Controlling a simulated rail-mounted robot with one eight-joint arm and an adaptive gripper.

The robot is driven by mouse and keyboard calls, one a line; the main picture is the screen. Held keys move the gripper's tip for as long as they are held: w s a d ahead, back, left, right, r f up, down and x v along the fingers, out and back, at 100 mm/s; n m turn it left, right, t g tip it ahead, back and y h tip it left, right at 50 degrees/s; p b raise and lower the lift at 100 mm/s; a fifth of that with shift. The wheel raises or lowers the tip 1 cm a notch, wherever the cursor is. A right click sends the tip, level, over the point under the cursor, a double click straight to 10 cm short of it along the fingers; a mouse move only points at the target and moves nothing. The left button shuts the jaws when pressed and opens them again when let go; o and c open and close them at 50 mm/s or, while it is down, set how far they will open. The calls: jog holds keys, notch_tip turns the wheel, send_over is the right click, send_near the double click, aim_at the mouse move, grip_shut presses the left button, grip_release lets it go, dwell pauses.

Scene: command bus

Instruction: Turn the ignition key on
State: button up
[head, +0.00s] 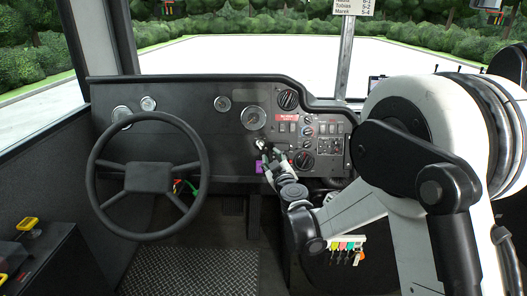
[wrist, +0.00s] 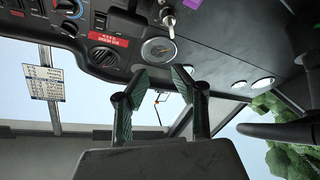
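The ignition key (wrist: 168,19) is a small silver piece in the dark dashboard, at the top of the wrist view. A purple tag (wrist: 193,4) shows beside it, cut by the picture's edge. In the head view the purple tag (head: 259,168) hangs just left of my gripper (head: 266,156), and the silver key area (head: 261,144) is partly hidden by the fingers. In the wrist view my gripper (wrist: 160,76) has its two fingers apart with nothing between them. The key appears beyond the fingertips; I cannot tell whether they touch.
The steering wheel (head: 148,177) stands left of my gripper. A round gauge (head: 252,118) is above the key. A red label (head: 288,118), switches and knobs (head: 303,160) crowd the panel to the right. Several coloured tags (head: 346,245) hang lower right.

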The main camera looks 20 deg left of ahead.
aim_at(261, 148)
jog(key=f+b+x, duration=0.1)
jog(key=x, duration=0.4)
jog(key=f+b+x, duration=0.1)
jog(key=x, duration=0.4)
jog(key=f+b+x, duration=0.1)
jog(key=x, duration=0.4)
jog(key=shift+s+a+f+b, duration=0.25)
jog(key=shift+a+b, duration=0.05)
jog(key=shift+b, duration=0.1)
jog(key=shift+c, duration=0.6)
grip_shut()
